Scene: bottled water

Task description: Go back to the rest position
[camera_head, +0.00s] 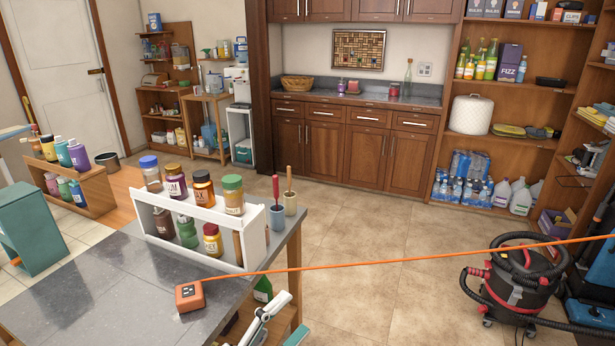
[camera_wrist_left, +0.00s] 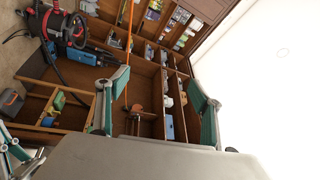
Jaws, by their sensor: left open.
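My left gripper (camera_head: 288,313) shows at the bottom of the head view, beside the grey table's right edge. Its grey links and teal pads are partly cut off by the frame. In the left wrist view my left gripper (camera_wrist_left: 160,82) has its two teal-padded fingers wide apart, with nothing between them. A similar grey and teal piece at the lower left of that view looks like part of my right gripper (camera_wrist_left: 14,155). It is cut off, and its jaws cannot be read. My right gripper does not show in the head view.
A grey table (camera_head: 95,285) holds a white bottle rack (camera_head: 195,240) and an orange box (camera_head: 190,296). An orange line (camera_head: 420,256) stretches right from the box. A vacuum cleaner (camera_head: 515,285) stands at the right, by shelves. Tiled floor (camera_head: 365,230) lies clear between.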

